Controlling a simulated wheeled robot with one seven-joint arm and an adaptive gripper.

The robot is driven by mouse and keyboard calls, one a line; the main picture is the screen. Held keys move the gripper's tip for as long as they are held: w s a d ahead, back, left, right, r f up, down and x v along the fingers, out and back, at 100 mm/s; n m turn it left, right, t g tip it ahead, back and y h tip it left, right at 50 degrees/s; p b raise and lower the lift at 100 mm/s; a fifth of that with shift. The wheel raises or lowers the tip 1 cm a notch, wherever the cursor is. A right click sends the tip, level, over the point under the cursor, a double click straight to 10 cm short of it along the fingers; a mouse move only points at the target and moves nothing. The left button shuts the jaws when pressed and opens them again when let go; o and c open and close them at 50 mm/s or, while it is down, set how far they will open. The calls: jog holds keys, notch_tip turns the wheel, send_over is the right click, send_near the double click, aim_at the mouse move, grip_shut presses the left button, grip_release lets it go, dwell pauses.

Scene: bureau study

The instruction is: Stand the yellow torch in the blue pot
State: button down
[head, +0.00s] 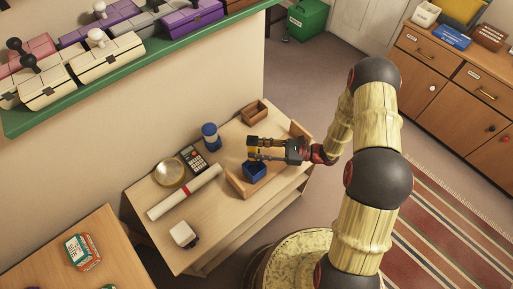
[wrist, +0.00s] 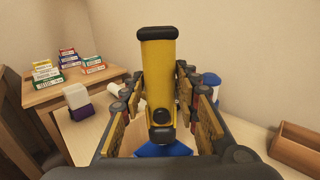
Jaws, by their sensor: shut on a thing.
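The yellow torch (wrist: 158,70) with black ends stands upright between the fingers of my gripper (wrist: 157,105) in the wrist view. My gripper is shut on it.
A wooden divider (head: 238,184) stands close beside the pot. A blue-and-white cylinder (head: 210,136), calculator (head: 193,158), magnifying glass (head: 169,174), paper roll (head: 185,193) and white-and-purple block (head: 184,234) lie to the left. A small wooden box (head: 256,110) sits behind.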

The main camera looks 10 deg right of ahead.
jog(key=shift+f+b, duration=2.55)
jog(key=shift+f, duration=1.55)
jog(key=c, duration=1.2)
grip_release()
jog(key=shift+c, duration=0.2)
jog(key=s+d, duration=0.2)
jog(key=d, duration=0.9)
jog(key=shift+s+d, duration=0.15)
jog(key=shift+d, duration=0.25)
